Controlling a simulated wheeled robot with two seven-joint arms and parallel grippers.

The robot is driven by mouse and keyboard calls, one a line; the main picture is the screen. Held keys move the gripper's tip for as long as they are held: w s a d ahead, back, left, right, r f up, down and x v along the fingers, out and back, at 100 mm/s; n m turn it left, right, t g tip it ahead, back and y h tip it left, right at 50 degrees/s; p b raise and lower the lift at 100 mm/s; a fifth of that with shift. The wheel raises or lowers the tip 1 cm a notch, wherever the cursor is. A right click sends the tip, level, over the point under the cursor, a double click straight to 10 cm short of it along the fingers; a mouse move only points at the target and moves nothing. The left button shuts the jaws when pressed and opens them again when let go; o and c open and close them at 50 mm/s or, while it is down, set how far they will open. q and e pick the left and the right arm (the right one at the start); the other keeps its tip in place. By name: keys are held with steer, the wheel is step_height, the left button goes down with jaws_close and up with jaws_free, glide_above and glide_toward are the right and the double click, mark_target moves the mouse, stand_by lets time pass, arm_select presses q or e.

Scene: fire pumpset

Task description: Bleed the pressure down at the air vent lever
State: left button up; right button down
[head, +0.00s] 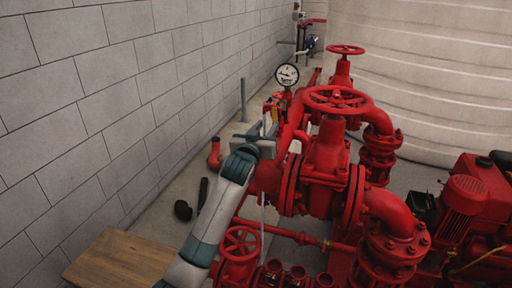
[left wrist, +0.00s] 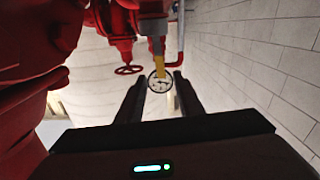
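The air vent lever appears to be the small yellow piece (head: 274,114) on the red pipework below the pressure gauge (head: 288,75). In the left wrist view the yellow lever (left wrist: 158,47) hangs from the top, its lower end lined up between my fingers. The round white gauge (left wrist: 160,81) shows behind it. My left gripper (left wrist: 159,88) is open, with a gap between its two dark fingers. In the head view my left gripper (head: 268,128) is close to the lever and partly hides it. I cannot tell whether they touch. My right gripper is out of view.
A large red valve with a handwheel (head: 338,99) stands just right of my left gripper. A grey block wall (head: 120,100) runs along the left. A wooden surface (head: 115,262) is at lower left. A red motor (head: 465,205) stands at right.

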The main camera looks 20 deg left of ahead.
arm_select(q)
steer(key=s+b, duration=0.2)
steer(key=s, duration=0.8)
steer(key=shift+a, duration=0.15)
steer(key=shift+s+f, duration=0.1)
steer(key=shift+f, duration=0.05)
